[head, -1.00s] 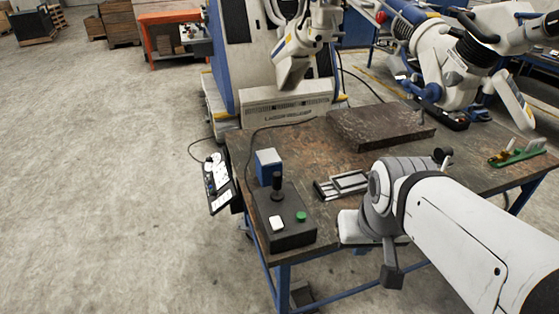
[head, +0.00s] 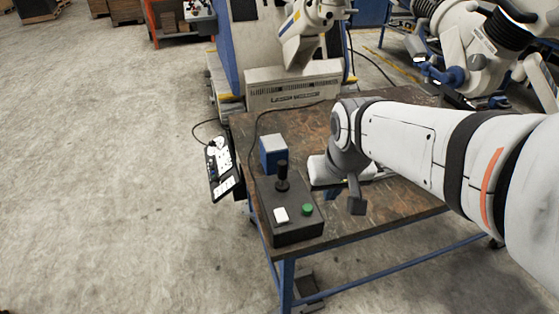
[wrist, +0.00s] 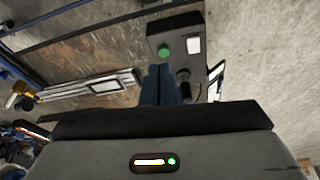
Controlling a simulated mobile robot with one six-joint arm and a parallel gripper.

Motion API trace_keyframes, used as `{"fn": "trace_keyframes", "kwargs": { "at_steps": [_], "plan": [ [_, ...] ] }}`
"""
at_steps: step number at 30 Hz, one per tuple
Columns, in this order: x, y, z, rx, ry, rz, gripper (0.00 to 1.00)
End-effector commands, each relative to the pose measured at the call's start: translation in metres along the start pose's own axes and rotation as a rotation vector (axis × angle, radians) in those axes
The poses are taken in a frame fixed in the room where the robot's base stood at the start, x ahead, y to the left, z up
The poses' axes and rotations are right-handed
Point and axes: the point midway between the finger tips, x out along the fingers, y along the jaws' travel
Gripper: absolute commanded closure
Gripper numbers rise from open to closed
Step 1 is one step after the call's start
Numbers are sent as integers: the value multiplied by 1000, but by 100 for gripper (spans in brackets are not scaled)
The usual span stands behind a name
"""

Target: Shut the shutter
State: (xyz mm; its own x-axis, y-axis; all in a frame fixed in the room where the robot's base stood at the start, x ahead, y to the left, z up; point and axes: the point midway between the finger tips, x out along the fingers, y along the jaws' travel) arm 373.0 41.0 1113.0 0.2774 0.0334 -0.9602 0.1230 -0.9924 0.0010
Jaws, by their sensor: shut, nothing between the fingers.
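The shutter appears to be the grey sliding frame on rails (wrist: 105,87) on the brown table, left of my fingers in the wrist view. In the head view my gripper (head: 332,192) points down over the table, right of the control box. Contact with the frame is not visible.
The black control box (head: 288,225) has a joystick, a white button and a green button (wrist: 165,50). A blue box (head: 272,154) stands behind it. A tablet-like panel (head: 221,168) hangs at the table's left edge.

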Motion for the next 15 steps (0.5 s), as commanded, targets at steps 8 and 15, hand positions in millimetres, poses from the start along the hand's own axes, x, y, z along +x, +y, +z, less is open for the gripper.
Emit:
{"fn": "trace_keyframes", "kwargs": {
  "at_steps": [8,15],
  "plan": [
    [65,-61,-68,-126,1,-38,100],
    [78,-79,-83,-155,7,-47,100]
  ]
}}
